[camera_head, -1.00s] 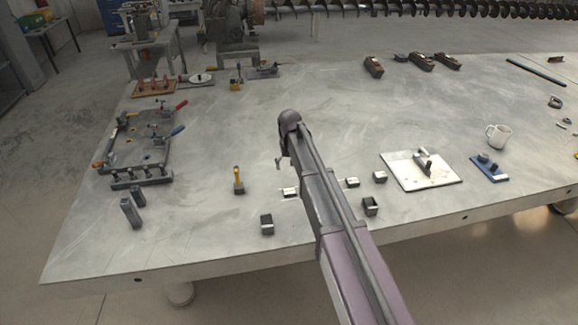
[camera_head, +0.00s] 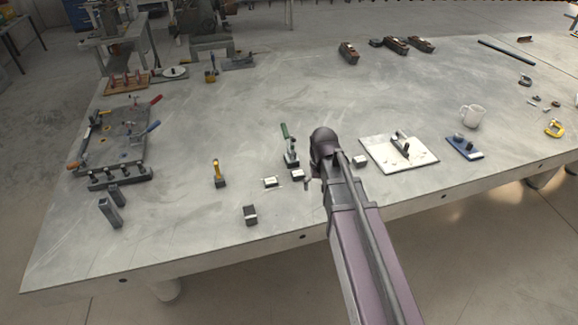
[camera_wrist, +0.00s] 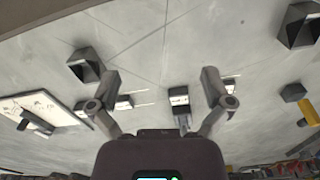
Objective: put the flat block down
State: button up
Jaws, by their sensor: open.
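My gripper (camera_wrist: 161,86) is open in the wrist view, its two fingers spread apart with nothing held between them.
Another block (camera_head: 360,160) lies right of my arm, near a white board (camera_head: 398,140). A mug (camera_head: 473,115) stands at the right.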

jog(key=s+d+m, duration=0.1)
jog(key=s+d, duration=0.5)
jog(key=s, duration=0.4)
jog(key=shift+s+d, duration=0.3)
